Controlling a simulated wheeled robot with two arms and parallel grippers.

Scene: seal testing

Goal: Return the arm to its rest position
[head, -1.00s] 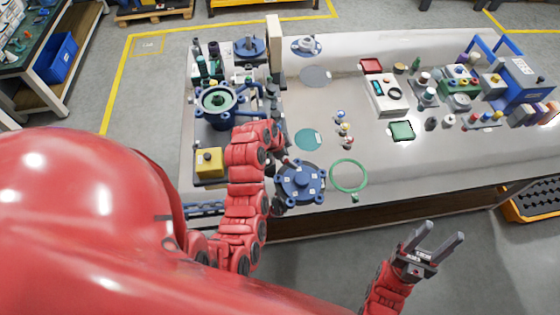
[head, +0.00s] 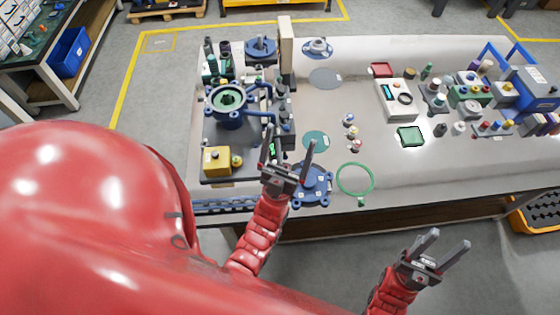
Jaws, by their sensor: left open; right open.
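My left gripper (head: 287,155) is open and empty. It points up and away, in front of the near edge of the workbench (head: 380,165), and its fingers overlap the left side of a blue round flange (head: 313,186) in the picture. My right gripper (head: 440,247) is open and empty. It is clear of the bench, over the floor in front of it at the lower right. My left arm comes up from the bottom, with its upper part hidden behind my own red body.
A blue valve body (head: 229,104) and a yellow box (head: 216,160) stand at the bench's left. A green ring (head: 355,163) lies right of the flange. Floor in front is free.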

